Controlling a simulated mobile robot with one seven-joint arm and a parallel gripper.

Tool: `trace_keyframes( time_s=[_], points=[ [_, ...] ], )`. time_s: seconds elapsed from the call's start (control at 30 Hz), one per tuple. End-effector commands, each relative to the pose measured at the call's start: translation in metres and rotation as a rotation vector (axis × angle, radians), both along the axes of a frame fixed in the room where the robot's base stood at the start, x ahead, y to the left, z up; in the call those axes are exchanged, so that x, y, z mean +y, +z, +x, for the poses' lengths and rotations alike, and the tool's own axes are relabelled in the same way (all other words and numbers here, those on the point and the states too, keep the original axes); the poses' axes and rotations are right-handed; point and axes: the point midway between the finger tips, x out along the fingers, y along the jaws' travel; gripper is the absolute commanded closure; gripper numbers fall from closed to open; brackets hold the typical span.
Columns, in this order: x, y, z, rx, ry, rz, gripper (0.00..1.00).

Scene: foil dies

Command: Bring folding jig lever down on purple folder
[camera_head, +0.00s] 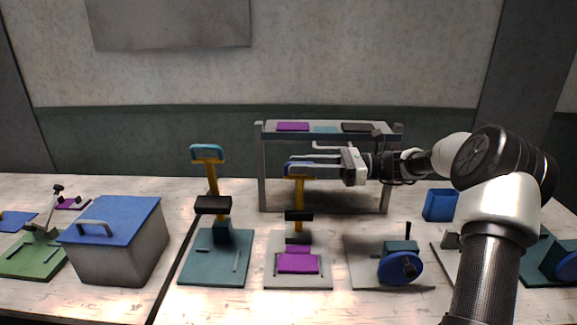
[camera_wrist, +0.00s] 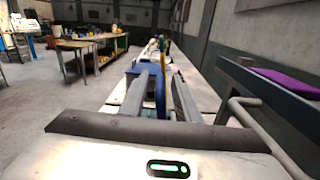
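The folding jig (camera_head: 271,279) stands mid-table with a flat purple folder (camera_head: 298,263) on its bed. Its yellow lever (camera_head: 300,194) stands upright, with a black press block (camera_head: 298,215) above the folder, not touching it. The lever has a blue handle (camera_head: 287,171) at its top. My gripper (camera_head: 298,163) reaches in from the right at handle height. In the wrist view, my gripper's fingers (camera_wrist: 166,95) are apart, with a narrow blue piece, apparently the handle, between them. I see no clear grip on it.
A similar teal jig (camera_head: 199,271) with a raised lever stands to the left, beside a grey box with a blue lid (camera_head: 117,218). A jig with a blue wheel (camera_head: 399,267) is to the right. A raised shelf (camera_head: 262,160) stands behind my gripper.

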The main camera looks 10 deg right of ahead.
Motion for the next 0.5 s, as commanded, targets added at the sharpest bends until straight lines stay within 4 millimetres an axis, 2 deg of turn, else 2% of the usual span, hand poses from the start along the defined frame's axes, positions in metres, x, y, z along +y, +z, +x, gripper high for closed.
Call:
trace_keyframes(
  time_s=[0.1, 0.2, 0.5],
  points=[
    [0.019, 0.0, 0.003, 0.001, 0.002, 0.0, 0.7],
    [0.028, -0.001, 0.005, 0.001, 0.002, -0.001, 0.7],
    [0.035, 0.0, 0.007, 0.0, -0.001, -0.001, 0.7]
  ],
)
